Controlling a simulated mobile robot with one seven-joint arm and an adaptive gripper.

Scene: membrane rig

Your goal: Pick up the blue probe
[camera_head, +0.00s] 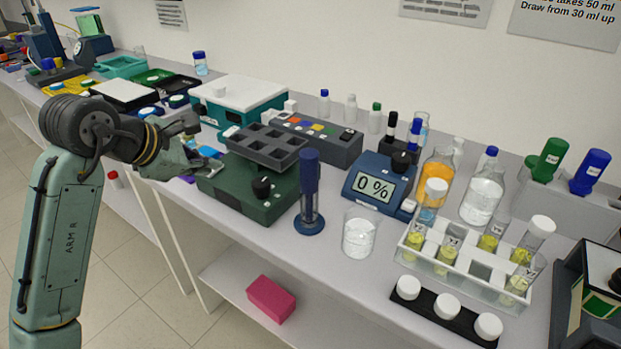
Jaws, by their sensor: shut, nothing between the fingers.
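The blue probe (309,172) stands upright near the front edge of the bench, with a dark blue handle, a thinner lower part and a round blue base (310,226) under it. My gripper (207,166) is at the left, beside the dark green device with the grey block on top. It is shut and empty, well left of the probe and apart from it. The gripper's tips are small in this view, and their exact distance from the green device cannot be told.
The green device (238,197) with its grey well block (265,146) lies between my gripper and the probe. A glass beaker (359,238) and a blue meter reading 0 % (379,184) stand right of the probe. A clear tube rack (420,262) is farther right.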

